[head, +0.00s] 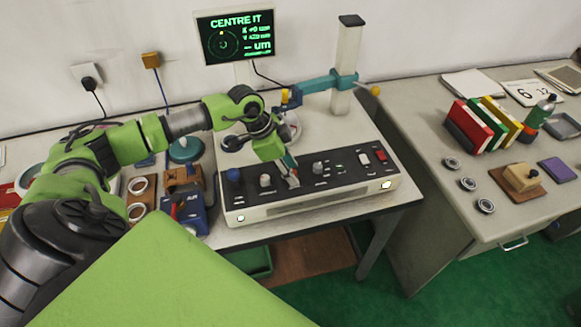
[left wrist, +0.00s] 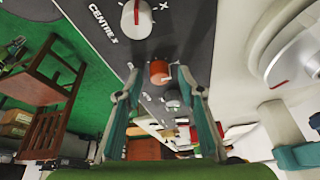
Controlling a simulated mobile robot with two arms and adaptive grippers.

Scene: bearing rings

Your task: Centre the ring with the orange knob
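The control box (head: 310,193) stands on the bench with a row of knobs on its dark top. In the left wrist view the orange knob (left wrist: 159,72) shows between the fingertips of my left gripper (left wrist: 158,75). The fingers are apart, one on each side, with no clear contact. In the head view my left gripper (head: 289,172) reaches down over the middle of the panel and hides that knob. A white knob marked CENTRE X (left wrist: 137,18) lies beyond it. The round stage (head: 291,125) behind the box is partly hidden by my arm; I cannot make out the ring.
A screen (head: 236,36) reads CENTRE IT. A post (head: 346,65) with a teal arm (head: 325,82) stands behind the box. A blue knob (head: 234,175) and a white knob (head: 265,181) are left of my gripper. Several small rings lie on the right desk (head: 425,150).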

